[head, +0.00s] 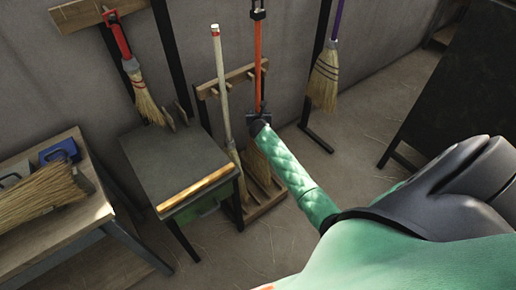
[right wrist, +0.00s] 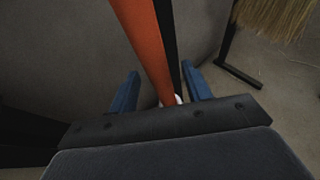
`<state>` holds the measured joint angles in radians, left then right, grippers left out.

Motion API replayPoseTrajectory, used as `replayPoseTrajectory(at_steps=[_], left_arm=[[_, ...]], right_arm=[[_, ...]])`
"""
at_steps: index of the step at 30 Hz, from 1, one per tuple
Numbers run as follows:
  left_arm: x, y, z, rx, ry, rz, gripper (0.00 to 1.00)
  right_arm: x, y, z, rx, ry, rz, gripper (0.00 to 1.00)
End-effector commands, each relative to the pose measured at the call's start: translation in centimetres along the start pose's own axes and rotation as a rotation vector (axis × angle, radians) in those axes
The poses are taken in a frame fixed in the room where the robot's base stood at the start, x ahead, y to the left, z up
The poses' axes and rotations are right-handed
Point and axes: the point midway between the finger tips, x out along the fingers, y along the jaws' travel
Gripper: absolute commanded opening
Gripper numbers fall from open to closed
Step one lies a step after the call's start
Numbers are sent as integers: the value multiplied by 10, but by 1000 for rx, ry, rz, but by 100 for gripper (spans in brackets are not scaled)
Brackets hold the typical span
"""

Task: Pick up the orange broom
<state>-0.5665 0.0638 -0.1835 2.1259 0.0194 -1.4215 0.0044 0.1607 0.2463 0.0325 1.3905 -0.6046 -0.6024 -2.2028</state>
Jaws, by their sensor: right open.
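The orange broom (head: 258,52) stands upright in the wooden broom rack (head: 203,92) against the back wall. My right gripper (head: 260,113) is at its handle in the head view and hides part of it. In the right wrist view, the orange handle (right wrist: 146,48) runs down from the top into the space between the two blue fingers of my right gripper (right wrist: 160,92). The fingers are apart and open, with a gap on each side of the handle. The broom's lower end is partly hidden behind my arm. My left gripper is not in view.
A pale-handled broom (head: 220,85) stands left of the orange one. A purple-handled broom (head: 326,75) hangs to the right. A red-handled brush (head: 140,85) hangs at left. A small dark-topped table (head: 165,155) stands left of the rack, and a workbench (head: 85,215) further left.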

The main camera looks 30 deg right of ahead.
Motion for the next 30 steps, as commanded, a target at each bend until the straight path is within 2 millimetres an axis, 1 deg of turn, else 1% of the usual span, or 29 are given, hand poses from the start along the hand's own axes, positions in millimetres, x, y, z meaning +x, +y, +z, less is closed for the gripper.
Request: replayPoseTrajectory(at_steps=[1, 3, 7, 11, 17, 18, 20, 21, 25, 30], left_arm=[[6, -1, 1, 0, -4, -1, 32], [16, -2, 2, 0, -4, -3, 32], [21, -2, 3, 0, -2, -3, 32], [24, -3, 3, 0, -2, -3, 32], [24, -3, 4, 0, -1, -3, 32], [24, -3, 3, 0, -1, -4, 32], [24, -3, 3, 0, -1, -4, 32], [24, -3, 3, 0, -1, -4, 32], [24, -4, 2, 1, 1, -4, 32], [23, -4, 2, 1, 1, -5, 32]], right_arm=[[6, 1, 4, 3, 1, 0, 49], [16, 1, 4, 4, 1, -1, 49], [29, 0, 2, 2, 1, -1, 49], [34, 0, 2, 1, 0, 1, 49], [34, 0, 2, 1, 0, 1, 49], [34, 0, 2, 1, 0, 1, 45], [34, 0, 2, 1, 0, 1, 33], [34, 0, 2, 1, 0, 1, 25], [34, 0, 2, 1, 0, 1, 0], [34, 0, 2, 1, 0, 1, 0]])
